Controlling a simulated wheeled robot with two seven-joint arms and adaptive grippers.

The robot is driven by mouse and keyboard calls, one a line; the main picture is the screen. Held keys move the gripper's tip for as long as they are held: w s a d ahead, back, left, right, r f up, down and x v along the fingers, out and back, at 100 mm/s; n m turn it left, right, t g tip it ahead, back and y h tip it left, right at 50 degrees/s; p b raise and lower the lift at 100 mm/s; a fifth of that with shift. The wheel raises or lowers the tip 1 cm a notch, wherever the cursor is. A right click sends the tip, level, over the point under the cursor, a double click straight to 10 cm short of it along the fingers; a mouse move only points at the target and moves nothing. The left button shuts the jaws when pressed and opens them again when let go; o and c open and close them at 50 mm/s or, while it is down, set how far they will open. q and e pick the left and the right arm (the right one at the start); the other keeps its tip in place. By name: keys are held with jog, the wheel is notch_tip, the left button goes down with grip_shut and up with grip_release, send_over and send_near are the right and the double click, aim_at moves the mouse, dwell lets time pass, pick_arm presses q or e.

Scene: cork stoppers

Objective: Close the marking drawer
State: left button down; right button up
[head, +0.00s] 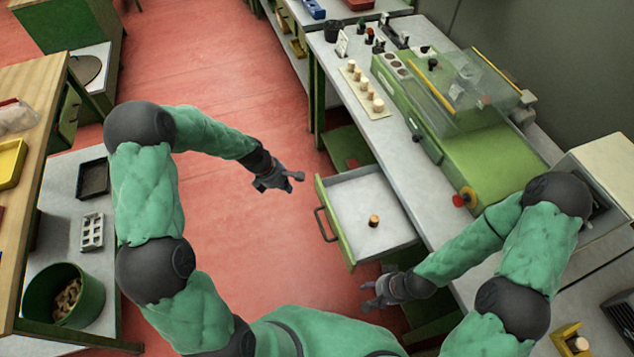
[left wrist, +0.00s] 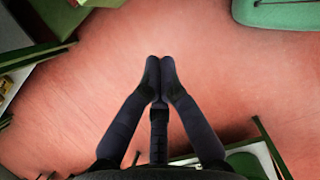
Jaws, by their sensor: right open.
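The drawer (head: 352,190) under the right-hand bench is pulled out, its green front with a dark handle (head: 321,225) facing left over the floor. One small cork stopper (head: 374,221) stands inside on the pale bottom. My left gripper (head: 295,182) is in the air left of the drawer front's far corner, apart from it. In the left wrist view its dark fingers (left wrist: 160,62) come close together at the tips over bare floor, with nothing seen between them. My right gripper (head: 368,294) is open and empty beside the drawer's near end. No text or label on the drawer is readable.
The right-hand bench (head: 405,150) carries a row of corks on a strip (head: 366,90) and a green machine with a clear cover (head: 450,95). A left-hand bench holds a green bin (head: 63,292) and trays. The red floor (head: 235,230) between them is clear.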

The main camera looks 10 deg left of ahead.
pick_arm(q)
jog(key=w+d+f+n+b, duration=0.1)
jog(key=w+d+f+b, duration=0.2)
jog(key=w+d+f, duration=0.2)
notch_tip(320, 180, down, 2)
jog(key=shift+w+d+n, duration=0.3)
jog(key=shift+w, duration=0.05)
pick_arm(e)
jog(key=f, duration=0.2)
jog(key=shift+d+f, duration=0.2)
jog(key=shift+f, duration=0.15)
